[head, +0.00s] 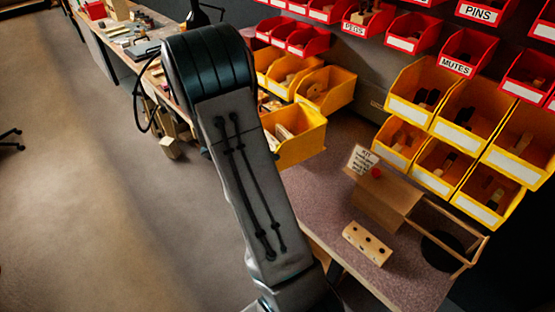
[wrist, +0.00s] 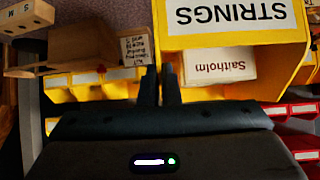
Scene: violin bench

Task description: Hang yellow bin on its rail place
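A yellow bin (wrist: 235,27) labelled STRINGS, with a packet marked Saitholm inside, is close and large in the wrist view, where lettering appears upside down. In the head view a yellow bin (head: 300,138) juts out beside my arm, over the bench edge. My gripper (wrist: 160,82) has its fingers close together, with the bin's side wall between them. In the head view my arm hides the gripper. Yellow bins hang on the right of the wall panel (head: 362,62) and others (head: 325,90) on the left, with a bare stretch of panel between.
On the bench (head: 318,205) stand a wooden box with a card (head: 385,195), a drilled wooden block (head: 367,244) and an open wooden frame (head: 450,240). Red bins (head: 415,32) hang above. Open floor (head: 80,180) lies to the left.

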